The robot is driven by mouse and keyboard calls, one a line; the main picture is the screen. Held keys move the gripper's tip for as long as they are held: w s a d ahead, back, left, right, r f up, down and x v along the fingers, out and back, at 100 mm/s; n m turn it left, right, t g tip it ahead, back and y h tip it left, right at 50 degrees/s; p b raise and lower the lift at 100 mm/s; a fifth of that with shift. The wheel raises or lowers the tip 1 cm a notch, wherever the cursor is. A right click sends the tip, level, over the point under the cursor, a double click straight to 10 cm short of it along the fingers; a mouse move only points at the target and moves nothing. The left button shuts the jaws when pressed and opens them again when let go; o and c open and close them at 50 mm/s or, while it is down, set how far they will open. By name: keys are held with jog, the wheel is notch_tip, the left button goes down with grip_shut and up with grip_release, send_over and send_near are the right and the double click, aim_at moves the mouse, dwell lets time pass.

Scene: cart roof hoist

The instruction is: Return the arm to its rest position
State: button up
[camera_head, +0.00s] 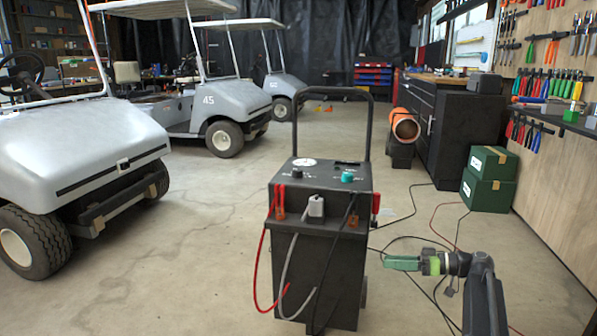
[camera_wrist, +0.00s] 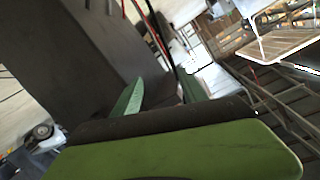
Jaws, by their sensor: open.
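My arm reaches up at the lower right of the head view, with my gripper (camera_head: 402,263) pointing left toward the dark charger cart. The green fingers extend sideways and hold nothing that I can see. In the wrist view my gripper (camera_wrist: 160,97) shows its two green fingertips spread apart, with no object between them. The black charger cart (camera_head: 316,262) stands just left of the gripper in the head view, with a small gap between them. A dark surface, likely the cart's side, fills the upper left of the wrist view.
Black and red cables (camera_head: 411,240) lie on the floor around my arm. Green boxes (camera_head: 489,178) are stacked by the right wall. Grey golf carts (camera_head: 78,150) stand at the left. The floor between them and the charger cart is clear.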

jog(key=s+a+f+m+g+h+p, duration=0.45)
jog(key=s+a+h+p, duration=0.4)
jog(key=a, duration=0.45)
jog(key=s+d+r+m+h+p, duration=0.1)
jog(key=s+m+h+p, duration=0.5)
jog(key=s, duration=0.4)
notch_tip(320, 180, up, 38)
jog(key=p, duration=3.8)
jog(key=shift+w+d+f+n+g+h, duration=0.15)
jog(key=shift+w+d+n+g+h, duration=0.1)
jog(key=shift+n+g+h, duration=0.15)
jog(key=shift+c, duration=0.4)
